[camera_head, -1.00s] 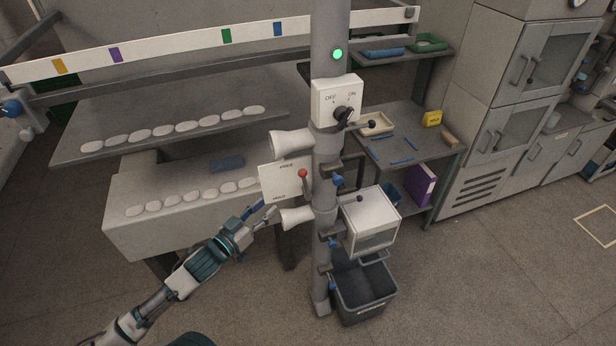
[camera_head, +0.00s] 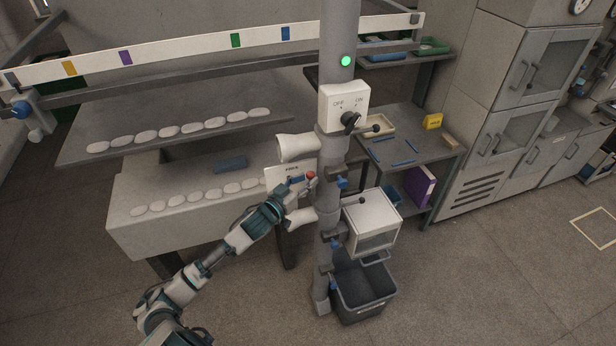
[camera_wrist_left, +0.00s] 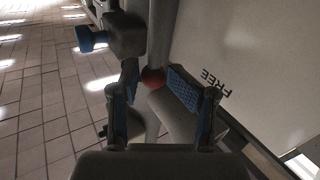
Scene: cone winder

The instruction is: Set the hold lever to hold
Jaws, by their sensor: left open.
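The hold lever's red ball knob (camera_head: 311,175) stands beside the white label plate (camera_head: 275,176) on the grey post. In the left wrist view the red knob (camera_wrist_left: 152,78) shows between the two finger pads, toward their tips. The word FREE can be read on the plate (camera_wrist_left: 245,60) there. My left gripper (camera_head: 301,182) is open, its fingers at the knob and in front of the plate. I cannot tell whether a finger touches the knob. The gripper covers the lower part of the plate and most of the lever's arm. My right gripper is not in view.
White cones (camera_head: 297,147) stick out from the post above and below the plate. A switch box (camera_head: 343,104) with a black knob and a green lamp (camera_head: 345,61) sit higher. A white box (camera_head: 371,222) hangs right, above a dark bin (camera_head: 362,290).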

